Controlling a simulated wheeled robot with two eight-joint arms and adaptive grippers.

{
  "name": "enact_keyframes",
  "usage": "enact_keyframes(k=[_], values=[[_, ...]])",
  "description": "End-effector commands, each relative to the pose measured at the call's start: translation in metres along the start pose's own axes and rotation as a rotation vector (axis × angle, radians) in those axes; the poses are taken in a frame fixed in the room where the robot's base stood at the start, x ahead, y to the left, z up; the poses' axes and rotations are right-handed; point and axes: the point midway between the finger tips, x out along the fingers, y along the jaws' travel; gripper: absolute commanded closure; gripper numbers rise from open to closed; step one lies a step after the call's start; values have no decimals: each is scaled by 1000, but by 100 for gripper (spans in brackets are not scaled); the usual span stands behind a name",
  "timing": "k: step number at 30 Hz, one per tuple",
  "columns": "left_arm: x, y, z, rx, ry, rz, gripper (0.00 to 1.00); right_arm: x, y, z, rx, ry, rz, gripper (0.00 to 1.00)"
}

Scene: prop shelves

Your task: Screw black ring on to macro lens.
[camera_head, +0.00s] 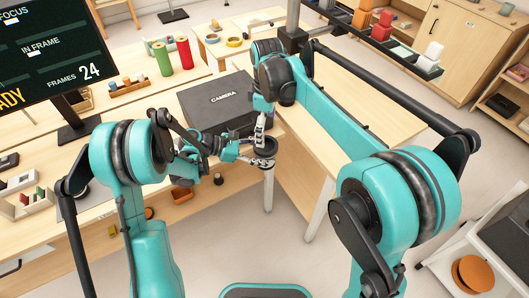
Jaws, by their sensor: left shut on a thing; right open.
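A dark round piece (265,147), small in the head view, is at the front right corner of the table beside the camera case. It appears to be the macro lens, with a wider dark rim on top. I cannot tell the black ring apart from the lens at this size. My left gripper (248,157) reaches in from the left and is shut on the lens at its side. My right gripper (260,138) points down from above, open, with its fingertips close over the top of the dark piece. Whether they touch it is unclear.
A black case marked CAMERA (216,103) lies on the table just behind the grippers. Green (161,59) and red (184,52) rolls stand farther back. A monitor (50,48) fills the upper left. A light wooden table (320,120) extends right, under my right arm.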

Motion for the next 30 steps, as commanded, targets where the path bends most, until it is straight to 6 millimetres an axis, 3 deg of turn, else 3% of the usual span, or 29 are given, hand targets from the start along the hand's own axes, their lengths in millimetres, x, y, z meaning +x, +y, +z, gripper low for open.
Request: enact_keyframes(k=[6,12,18,30], values=[[0,0,1,0,-1,0,100,-49,0,0,0,0,0,0],[0,0,0,0,-1,0,100,-81,1,0,0,0,0,0],[0,0,0,0,-1,0,100,-93,0,0,0,0,0,0],[0,0,0,0,-1,0,100,-94,-1,5,18,4,6,0]])
